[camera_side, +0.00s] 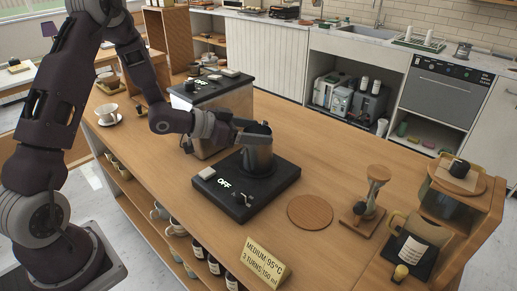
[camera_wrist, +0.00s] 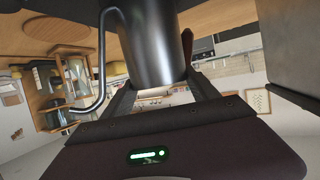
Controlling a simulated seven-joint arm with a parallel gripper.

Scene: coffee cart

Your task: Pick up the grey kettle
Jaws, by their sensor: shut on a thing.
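The grey kettle (camera_side: 257,157) stands upright at the black scale or heating plate (camera_side: 267,191) marked OFF, on the wooden counter. I cannot tell whether its base touches the plate. My gripper (camera_side: 246,132) reaches it from the left, near its top, and is shut on it. In the wrist view the kettle's metal body (camera_wrist: 150,50) lies between the two fingers of my gripper (camera_wrist: 160,92). Its thin curved spout shows on the left there. A dark brown part, perhaps the handle, shows on the right.
A grey machine (camera_side: 212,110) stands behind my wrist. Right of the plate are a round wooden coaster (camera_side: 310,212), an hourglass-shaped brewer (camera_side: 372,190) and a wooden stand (camera_side: 455,190). A sign (camera_side: 264,262) is at the front edge. A white cup (camera_side: 107,115) sits far left.

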